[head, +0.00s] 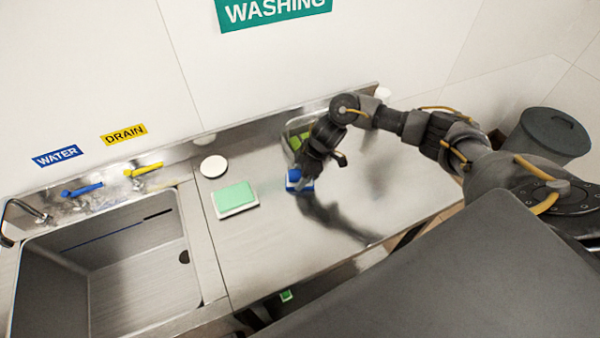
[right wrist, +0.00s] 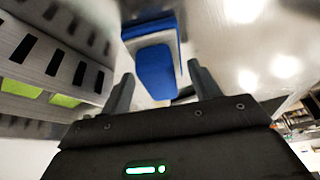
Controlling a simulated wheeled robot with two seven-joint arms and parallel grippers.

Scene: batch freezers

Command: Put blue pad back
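The blue pad (head: 299,183) is on the steel counter, just below my right gripper (head: 306,170) in the head view. In the right wrist view, the blue pad (right wrist: 154,70) appears between the fingertips of my right gripper (right wrist: 160,82), which are spread apart. Gaps show beside the blue face, and I see no clear contact. A second blue face with a pale layer shows just above it; I cannot tell whether one is a reflection. My left gripper is out of view.
A slotted container (right wrist: 60,50) with green pads stands close to the left in the right wrist view. A green pad (head: 234,196) on a white base and a white disc (head: 213,166) lie left on the counter. The sink (head: 110,265) is farther left.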

